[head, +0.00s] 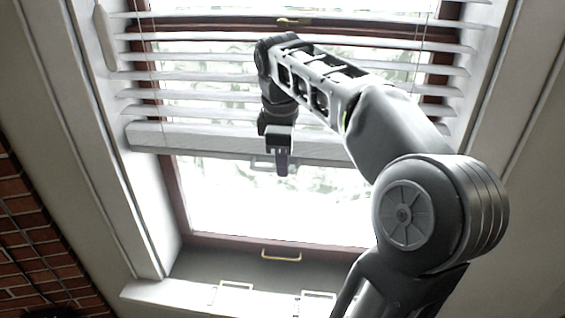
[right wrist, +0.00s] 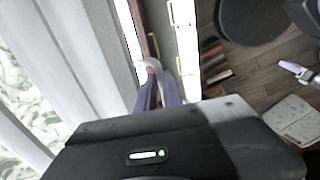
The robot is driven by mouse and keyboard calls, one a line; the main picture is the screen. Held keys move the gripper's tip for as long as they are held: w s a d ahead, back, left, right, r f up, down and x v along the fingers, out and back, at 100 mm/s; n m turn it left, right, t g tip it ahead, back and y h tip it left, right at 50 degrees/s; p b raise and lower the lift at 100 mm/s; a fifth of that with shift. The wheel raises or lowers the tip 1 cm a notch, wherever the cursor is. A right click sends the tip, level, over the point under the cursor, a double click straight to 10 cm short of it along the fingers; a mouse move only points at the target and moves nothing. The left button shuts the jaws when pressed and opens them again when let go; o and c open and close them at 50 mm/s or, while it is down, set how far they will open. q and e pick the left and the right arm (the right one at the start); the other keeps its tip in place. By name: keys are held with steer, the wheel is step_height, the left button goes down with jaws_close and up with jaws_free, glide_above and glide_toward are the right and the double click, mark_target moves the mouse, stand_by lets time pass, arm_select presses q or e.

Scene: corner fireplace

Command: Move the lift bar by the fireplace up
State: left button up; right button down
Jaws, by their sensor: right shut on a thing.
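The lift bar (head: 200,137) is the pale, thick bottom rail of the white slatted blind, with a small white handle (head: 259,162) under it. The bar hangs level across the window, with open glass below it. My right gripper (head: 282,166) points down in front of the bar at this handle. In the right wrist view, its purple fingers (right wrist: 160,96) are shut on the white loop of the handle (right wrist: 153,66). The exact contact is partly hidden by the gripper body. What looks like my left gripper (right wrist: 295,70) shows small at the right edge; its opening is unclear.
A brass window handle (head: 281,256) is on the lower frame. White handles (head: 236,286) are on the sill below. A brick wall (head: 30,230) stands at the lower left. Blind slats (head: 200,75) are spread above the bar, close behind my arm.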

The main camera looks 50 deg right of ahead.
steer(key=c, duration=1.5)
jaws_free()
steer(key=shift+f, duration=0.15)
